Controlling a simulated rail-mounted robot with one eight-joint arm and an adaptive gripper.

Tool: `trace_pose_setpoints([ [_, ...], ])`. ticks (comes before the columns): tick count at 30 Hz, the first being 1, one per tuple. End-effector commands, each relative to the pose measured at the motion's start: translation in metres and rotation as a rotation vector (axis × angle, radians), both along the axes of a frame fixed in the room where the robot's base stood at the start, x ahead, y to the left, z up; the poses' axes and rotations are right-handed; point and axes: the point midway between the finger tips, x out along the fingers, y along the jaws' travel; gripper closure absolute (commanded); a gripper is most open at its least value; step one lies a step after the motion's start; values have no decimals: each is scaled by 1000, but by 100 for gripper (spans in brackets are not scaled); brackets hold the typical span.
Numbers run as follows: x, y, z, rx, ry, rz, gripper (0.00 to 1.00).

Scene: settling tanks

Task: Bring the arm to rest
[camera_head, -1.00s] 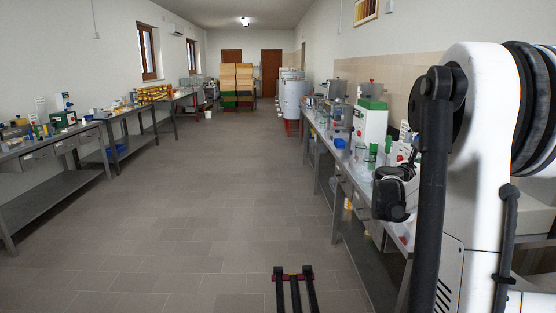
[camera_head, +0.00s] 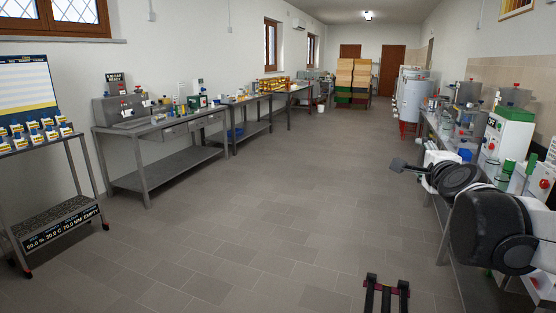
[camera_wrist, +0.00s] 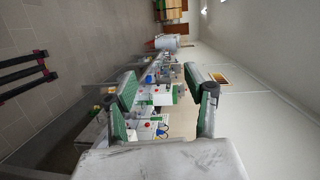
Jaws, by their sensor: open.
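In the wrist view my gripper (camera_wrist: 165,98) is open. Its two fingers with green pads stand well apart, and nothing is held between them. Behind the gap show the right-hand workbench and its equipment, with the picture turned on its side. In the head view my arm (camera_head: 492,228) is folded at the right, beside and partly in front of the right workbench (camera_head: 447,222). A thinner dark part of it points left over the aisle. Whether the fingers touch anything cannot be told from the head view, but they look clear in the wrist view.
The right bench carries a white-and-green machine (camera_head: 508,135) and smaller items close to my arm. Workbenches (camera_head: 165,130) line the left wall, with a small cart (camera_head: 50,218) nearer. Stacked coloured crates (camera_head: 352,80) stand at the back. The tiled aisle (camera_head: 290,200) is free.

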Motion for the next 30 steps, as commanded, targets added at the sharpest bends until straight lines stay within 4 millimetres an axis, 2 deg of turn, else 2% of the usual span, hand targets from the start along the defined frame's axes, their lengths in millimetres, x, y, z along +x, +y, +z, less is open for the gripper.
trace_pose_setpoints([
  [1, -10, 30, -9, -82, 66, 72, 52],
  [6, -53, 109, -50, -391, 288, 309, 52],
  [9, -87, 145, -79, -574, 409, 450, 52],
  [12, -126, 172, -109, -760, 525, 588, 52],
  [16, -178, 192, -148, -986, 664, 761, 52],
  [21, -229, 198, -183, -1201, 796, 923, 52],
  [25, -249, 197, -195, -1281, 847, 985, 52],
  [30, -254, 196, -199, -1304, 863, 1003, 52],
])
